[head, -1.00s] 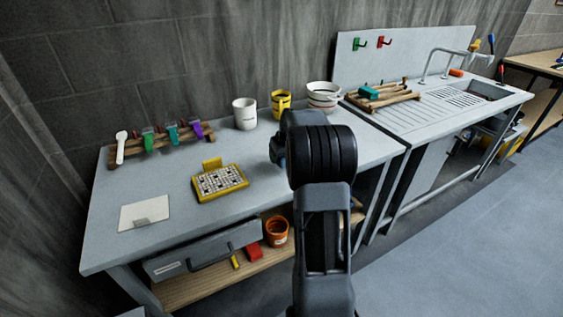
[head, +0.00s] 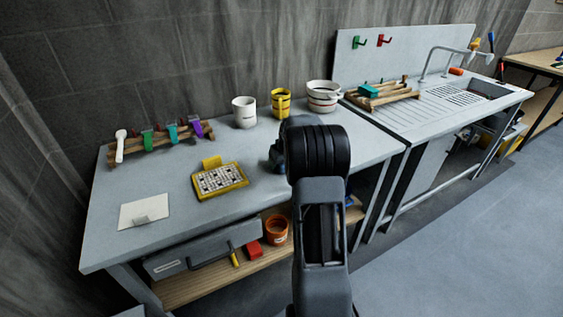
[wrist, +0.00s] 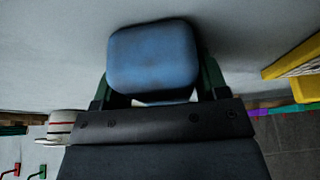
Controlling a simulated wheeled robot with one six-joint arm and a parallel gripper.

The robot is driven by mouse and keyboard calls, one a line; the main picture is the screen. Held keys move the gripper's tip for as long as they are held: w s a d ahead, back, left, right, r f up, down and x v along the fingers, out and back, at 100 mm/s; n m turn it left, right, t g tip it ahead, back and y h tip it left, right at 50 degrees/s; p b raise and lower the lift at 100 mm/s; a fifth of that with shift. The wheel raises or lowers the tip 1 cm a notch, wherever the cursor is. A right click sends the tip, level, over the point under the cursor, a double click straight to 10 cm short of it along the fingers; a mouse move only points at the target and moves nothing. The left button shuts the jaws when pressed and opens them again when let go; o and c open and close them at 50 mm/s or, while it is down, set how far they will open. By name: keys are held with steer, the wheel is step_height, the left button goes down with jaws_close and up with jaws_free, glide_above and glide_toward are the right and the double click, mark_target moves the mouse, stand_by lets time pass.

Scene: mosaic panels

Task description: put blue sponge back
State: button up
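The blue sponge (wrist: 152,55) fills the space between the two dark green fingers of my gripper (wrist: 155,88) in the wrist view. The fingers press against its left and right sides. In the head view my gripper (head: 277,156) is low over the right part of the grey bench (head: 250,195), right of the yellow-framed tile panel. The sponge is hidden there behind my arm. Whether it touches the bench top is unclear. A wooden rack (head: 386,99) with a teal block (head: 369,90) stands on the draining board at the right.
A white mug (head: 244,112), a yellow-and-black cup (head: 281,103) and stacked bowls (head: 322,96) line the bench's back edge. The yellow-framed panel (head: 220,181) and a white card (head: 145,211) lie to the left. An orange block (head: 456,71) is by the sink (head: 490,90).

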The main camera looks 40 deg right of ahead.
steer(key=o, duration=0.4)
steer(key=shift+c, duration=0.2)
steer(key=shift+r, duration=0.5)
steer(key=v, duration=1)
steer(key=shift+s+a+r, duration=0.1)
steer(key=shift+s+r, duration=0.1)
steer(key=shift+r, duration=0.1)
steer(key=s+a+r+n, duration=0.1)
steer(key=s+a, duration=0.3)
steer(key=a, duration=0.5)
steer(key=s+a+r, duration=0.1)
steer(key=s+a, duration=0.4)
steer(key=a, duration=0.4)
steer(key=s+a+f+g, duration=0.1)
steer(key=s+a+f, duration=0.4)
steer(key=s+a, duration=0.3)
steer(key=s, duration=0.3)
steer(key=shift+s+n+y, duration=0.25)
steer(key=shift+n+y, duration=0.05)
steer(key=shift+y, duration=0.1)
